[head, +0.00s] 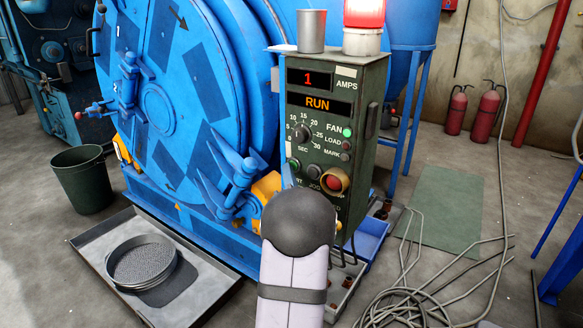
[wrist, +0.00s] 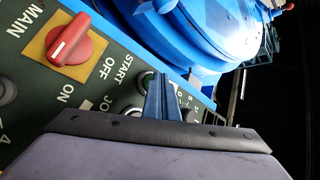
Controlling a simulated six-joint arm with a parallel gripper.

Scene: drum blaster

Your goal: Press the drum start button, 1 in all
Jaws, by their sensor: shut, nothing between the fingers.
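The green control box (head: 338,120) stands in front of the blue drum. Its displays read "1" AMPS and "RUN". The round green start button (head: 294,164) is at the lower left of the panel; in the wrist view, the start button (wrist: 146,79) shows beside the START label, partly behind my fingers. My gripper (head: 287,174) is shut and empty, its narrow blue fingers at the panel's lower left, just below the start button in the head view. They also show in the wrist view (wrist: 161,78). I cannot tell whether the tips touch the button.
A red mushroom button (head: 335,181) in a yellow collar sits right of the start button. A red MAIN switch (wrist: 70,46) is near in the wrist view. The blue drum (head: 175,90) with its clamps stands close left. A metal cup (head: 311,31) and red beacon (head: 363,25) top the box.

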